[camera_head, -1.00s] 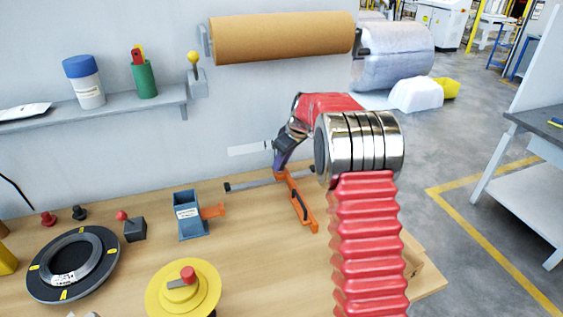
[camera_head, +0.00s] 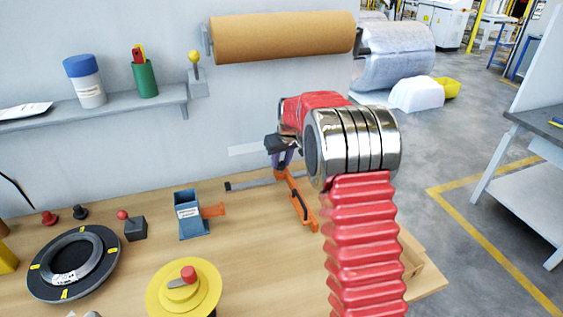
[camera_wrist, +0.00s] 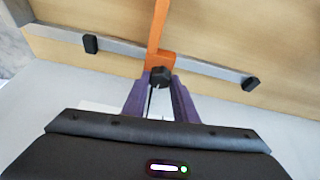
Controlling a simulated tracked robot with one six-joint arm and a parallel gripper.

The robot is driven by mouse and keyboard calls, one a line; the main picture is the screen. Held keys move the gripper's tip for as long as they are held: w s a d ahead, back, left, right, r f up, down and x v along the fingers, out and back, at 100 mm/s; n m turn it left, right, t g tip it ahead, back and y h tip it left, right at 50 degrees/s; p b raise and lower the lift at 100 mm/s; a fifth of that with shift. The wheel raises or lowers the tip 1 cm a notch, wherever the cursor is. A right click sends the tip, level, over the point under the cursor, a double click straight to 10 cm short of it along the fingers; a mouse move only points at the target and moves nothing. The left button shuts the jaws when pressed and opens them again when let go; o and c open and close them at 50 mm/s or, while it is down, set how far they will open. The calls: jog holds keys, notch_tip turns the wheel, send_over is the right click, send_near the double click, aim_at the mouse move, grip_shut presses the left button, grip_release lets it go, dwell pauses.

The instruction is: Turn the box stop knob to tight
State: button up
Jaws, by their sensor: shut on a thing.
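The box stop is an orange bar (camera_head: 301,203) on a grey rail (camera_head: 250,184) along the back of the bench. In the wrist view, the orange bar (camera_wrist: 158,28) crosses the rail (camera_wrist: 195,64), and a small black knob (camera_wrist: 161,76) sits at the bar's near end. My gripper (camera_wrist: 161,85) has its purple fingers shut on this knob, one finger on each side. In the head view my gripper (camera_head: 284,162) is at the back end of the orange bar, and the knob is hidden there. No tight mark shows.
A blue holder (camera_head: 190,215) with an orange tab stands left of the rail. A yellow disc (camera_head: 205,292) with a red-knobbed handle and a black ring (camera_head: 38,278) lie on the bench. A brown roll (camera_head: 285,37) hangs above. The wood between the disc and orange bar is clear.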

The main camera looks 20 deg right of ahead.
jog(key=m+h, duration=0.1)
jog(key=m, duration=0.3)
jog(key=shift+w+a, duration=0.1)
jog(key=shift+a, duration=0.05)
jog(key=m+g+h, duration=0.1)
jog(key=m, duration=0.3)
jog(key=shift+a+h, duration=0.1)
jog(key=shift+h, duration=0.3)
jog(key=m, duration=0.2)
jog(key=m+g+h, duration=0.1)
jog(key=shift+w+a+m, duration=0.1)
jog(key=shift+w+m, duration=0.1)
jog(key=shift+m, duration=0.2)
jog(key=shift+m+g+h, duration=0.3)
jog(key=shift+m+g, duration=0.4)
jog(key=shift+m, duration=1)
jog(key=o, duration=1)
jog(key=shift+o, duration=0.2)
jog(key=shift+r, duration=0.1)
